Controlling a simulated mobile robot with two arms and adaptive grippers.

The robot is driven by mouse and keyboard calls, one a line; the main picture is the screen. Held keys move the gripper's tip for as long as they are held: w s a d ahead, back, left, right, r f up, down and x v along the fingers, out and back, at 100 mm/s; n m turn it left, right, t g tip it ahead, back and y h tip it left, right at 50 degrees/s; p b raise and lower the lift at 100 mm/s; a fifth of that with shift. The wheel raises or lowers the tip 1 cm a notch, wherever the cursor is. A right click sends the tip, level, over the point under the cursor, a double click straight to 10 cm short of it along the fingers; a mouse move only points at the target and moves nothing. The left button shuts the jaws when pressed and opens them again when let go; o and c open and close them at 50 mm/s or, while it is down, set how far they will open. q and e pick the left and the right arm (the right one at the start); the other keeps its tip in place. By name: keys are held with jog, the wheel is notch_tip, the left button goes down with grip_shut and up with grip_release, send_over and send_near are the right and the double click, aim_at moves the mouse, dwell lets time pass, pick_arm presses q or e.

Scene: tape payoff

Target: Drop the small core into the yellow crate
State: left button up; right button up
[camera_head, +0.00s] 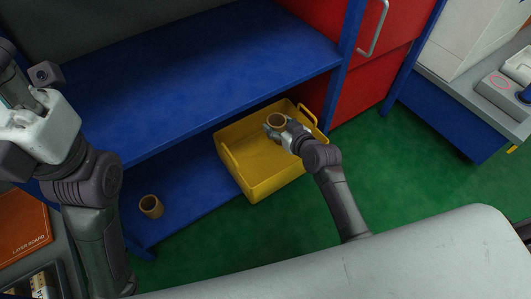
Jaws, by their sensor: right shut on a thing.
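The yellow crate (266,184) stands at the middle, partly in front of and under the blue shelf unit, with its handles at left and right. My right gripper (280,124) is over the crate's back right part and is shut on a small brown core (277,120). The core is upright with its open end facing up. I cannot tell how high it is above the crate floor. A second brown core (151,206) stands on the lower blue shelf, left of the crate. My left gripper (45,80) is at the upper left, far from the crate; its fingers are unclear.
The blue upper shelf (210,75) is bare and overhangs the lower shelf (190,185). A red cabinet (350,85) stands behind right. A grey bench (450,95) with equipment is at far right. An orange board (22,228) lies at lower left. Green floor (370,160) is clear.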

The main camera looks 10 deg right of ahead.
jog(key=shift+f, duration=0.1)
jog(key=o, duration=1.2)
jog(key=v, duration=1.2)
jog(key=shift+f, duration=0.1)
